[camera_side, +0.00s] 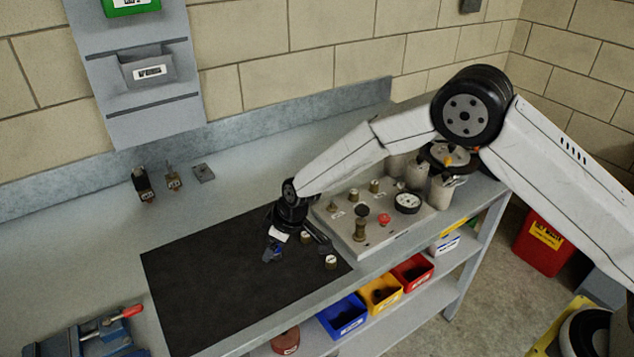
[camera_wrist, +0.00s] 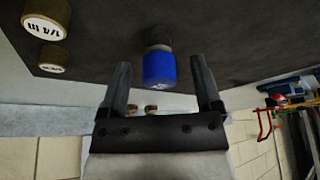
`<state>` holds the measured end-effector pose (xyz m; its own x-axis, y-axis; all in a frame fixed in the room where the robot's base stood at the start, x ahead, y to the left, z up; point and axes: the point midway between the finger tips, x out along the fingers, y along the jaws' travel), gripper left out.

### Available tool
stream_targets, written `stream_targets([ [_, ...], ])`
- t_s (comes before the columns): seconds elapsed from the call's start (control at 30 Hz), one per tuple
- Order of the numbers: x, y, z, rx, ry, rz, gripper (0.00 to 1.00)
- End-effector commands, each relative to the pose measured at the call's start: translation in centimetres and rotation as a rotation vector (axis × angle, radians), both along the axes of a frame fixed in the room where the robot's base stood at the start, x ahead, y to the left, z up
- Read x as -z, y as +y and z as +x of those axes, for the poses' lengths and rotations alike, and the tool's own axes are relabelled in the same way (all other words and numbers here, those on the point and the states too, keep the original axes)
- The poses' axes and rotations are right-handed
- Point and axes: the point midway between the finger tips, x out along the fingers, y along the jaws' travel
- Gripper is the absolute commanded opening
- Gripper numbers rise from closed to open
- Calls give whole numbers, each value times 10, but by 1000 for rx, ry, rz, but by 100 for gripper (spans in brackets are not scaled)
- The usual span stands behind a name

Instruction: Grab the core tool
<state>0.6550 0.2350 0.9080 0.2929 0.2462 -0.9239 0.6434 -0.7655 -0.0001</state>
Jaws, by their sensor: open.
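A small blue-handled tool with a dark collar, which looks like the core tool (camera_wrist: 159,70), shows on the black mat in the wrist view. My gripper (camera_wrist: 161,80) is open, with one finger on each side of the blue end and visible gaps to both. In the side view my gripper (camera_side: 297,246) is low over the right part of the black mat (camera_side: 205,290). A bit of blue, likely the same tool (camera_side: 275,247), shows by its left finger. Whether the tool touches the mat is hidden.
Two brass labelled cylinders stand close by, one (camera_side: 331,262) near the mat's right edge and one (camera_side: 306,237) by my gripper. A grey gauge panel (camera_side: 385,225) stands just to the right. A blue vise (camera_side: 95,338) is front left. The mat's left part is clear.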

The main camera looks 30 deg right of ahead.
Motion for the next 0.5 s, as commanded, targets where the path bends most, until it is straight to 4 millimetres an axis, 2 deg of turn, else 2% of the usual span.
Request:
stream_targets([
  [0.2, 12, 4, 4, 0, 0, 1, 82],
  [0.5, 13, 4, 4, 0, -1, 2, 82],
])
